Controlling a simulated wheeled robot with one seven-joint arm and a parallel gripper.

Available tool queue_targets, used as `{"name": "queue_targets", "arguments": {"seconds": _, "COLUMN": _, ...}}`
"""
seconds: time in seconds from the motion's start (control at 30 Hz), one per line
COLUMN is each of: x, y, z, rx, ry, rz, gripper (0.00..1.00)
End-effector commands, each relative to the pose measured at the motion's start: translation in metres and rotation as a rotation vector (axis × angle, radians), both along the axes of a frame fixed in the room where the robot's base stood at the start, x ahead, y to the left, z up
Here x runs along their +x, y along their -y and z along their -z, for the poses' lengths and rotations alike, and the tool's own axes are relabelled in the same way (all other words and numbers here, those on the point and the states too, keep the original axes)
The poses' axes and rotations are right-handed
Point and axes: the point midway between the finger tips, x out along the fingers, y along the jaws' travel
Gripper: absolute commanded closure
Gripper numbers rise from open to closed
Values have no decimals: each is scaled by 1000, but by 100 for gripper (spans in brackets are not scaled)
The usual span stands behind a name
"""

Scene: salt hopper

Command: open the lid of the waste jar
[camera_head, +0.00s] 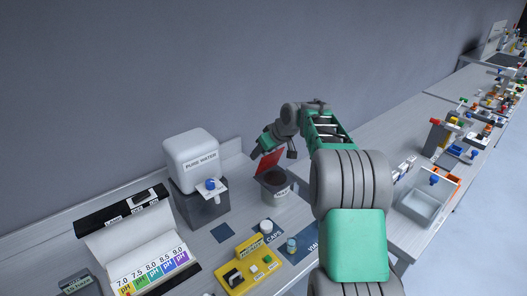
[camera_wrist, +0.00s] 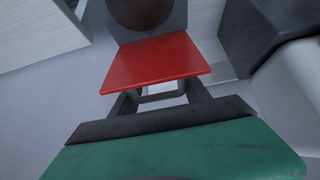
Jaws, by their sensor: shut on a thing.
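The waste jar (camera_head: 275,188) is a grey container with a white label, standing on the bench near the centre of the head view. Its red lid (camera_head: 268,161) is raised steeply at the left of the rim, and the dark inside of the jar shows. My gripper (camera_head: 274,149) is at the upper part of the lid, shut on it; the fingertips are hard to make out here. In the wrist view, the red lid (camera_wrist: 155,62) lies just beyond my fingers (camera_wrist: 160,92), and the jar's dark round opening (camera_wrist: 142,12) is at the top edge. The exact contact is partly hidden.
A pure water dispenser (camera_head: 192,160) stands left of the jar. A yellow block holder (camera_head: 248,266) and a white cap (camera_head: 266,226) are in front. A pH chart stand (camera_head: 145,250) is at lower left. A clear bin (camera_head: 422,205) is to the right, beyond my arm.

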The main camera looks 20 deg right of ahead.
Motion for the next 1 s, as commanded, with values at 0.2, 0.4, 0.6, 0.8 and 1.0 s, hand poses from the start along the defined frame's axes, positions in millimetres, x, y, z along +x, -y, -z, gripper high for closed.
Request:
{"name": "queue_targets", "arguments": {"seconds": 0.2, "x": -5, "y": -2, "z": 15, "rx": 7, "ry": -27, "rz": -3, "gripper": 41}}
{"name": "queue_targets", "arguments": {"seconds": 0.4, "x": -3, "y": -1, "z": 9, "rx": 4, "ry": -18, "rz": -1, "gripper": 34}}
{"name": "queue_targets", "arguments": {"seconds": 0.6, "x": -5, "y": 2, "z": 3, "rx": 3, "ry": -11, "rz": 0, "gripper": 34}}
{"name": "queue_targets", "arguments": {"seconds": 0.8, "x": -26, "y": 9, "z": -27, "rx": 2, "ry": -9, "rz": 0, "gripper": 34}}
{"name": "queue_targets", "arguments": {"seconds": 1.0, "x": -44, "y": 14, "z": -51, "rx": 3, "ry": -14, "rz": -2, "gripper": 34}}
